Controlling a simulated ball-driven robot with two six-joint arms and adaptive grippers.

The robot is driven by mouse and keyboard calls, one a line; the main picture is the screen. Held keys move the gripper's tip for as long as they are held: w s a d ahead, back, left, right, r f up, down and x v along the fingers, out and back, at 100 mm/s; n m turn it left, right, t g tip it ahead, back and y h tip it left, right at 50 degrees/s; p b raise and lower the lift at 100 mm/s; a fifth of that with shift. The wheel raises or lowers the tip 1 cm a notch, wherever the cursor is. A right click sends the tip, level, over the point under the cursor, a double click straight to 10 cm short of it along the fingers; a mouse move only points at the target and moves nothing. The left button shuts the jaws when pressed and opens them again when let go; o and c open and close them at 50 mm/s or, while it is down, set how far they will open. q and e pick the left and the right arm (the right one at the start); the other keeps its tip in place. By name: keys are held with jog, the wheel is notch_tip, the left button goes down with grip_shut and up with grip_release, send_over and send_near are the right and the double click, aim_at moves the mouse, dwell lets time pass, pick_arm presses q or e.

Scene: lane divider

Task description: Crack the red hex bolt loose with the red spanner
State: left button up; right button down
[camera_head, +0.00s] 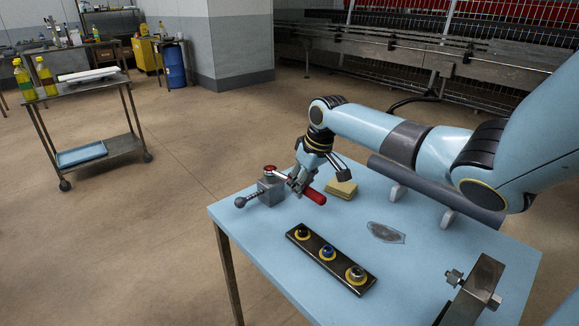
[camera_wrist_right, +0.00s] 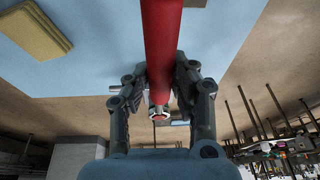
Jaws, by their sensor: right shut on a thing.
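The red spanner (camera_head: 315,196) is held by its red handle in my right gripper (camera_head: 298,184), over the table's far left part. In the right wrist view the red handle (camera_wrist_right: 163,45) passes between the two closed fingers (camera_wrist_right: 160,82). The red hex bolt (camera_head: 270,169) stands on top of a grey block (camera_head: 271,190). The spanner's head end points toward the bolt and is close to it. Whether its jaw is around the bolt or only beside it, I cannot tell. My left gripper is not in view.
A yellow sponge-like block (camera_head: 342,189) lies right of the spanner. A dark strip with several ringed fittings (camera_head: 331,262) lies nearer on the blue table (camera_head: 420,262). A cart (camera_head: 105,146) stands back left.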

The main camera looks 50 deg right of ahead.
jog(key=c, duration=1.8)
grip_release()
jog(key=shift+c, duration=0.2)
grip_shut()
jog(key=shift+d, duration=0.1)
jog(key=shift+d+n, duration=0.55)
jog(key=shift+n, duration=0.05)
jog(key=shift+o, duration=0.8)
grip_release()
grip_shut()
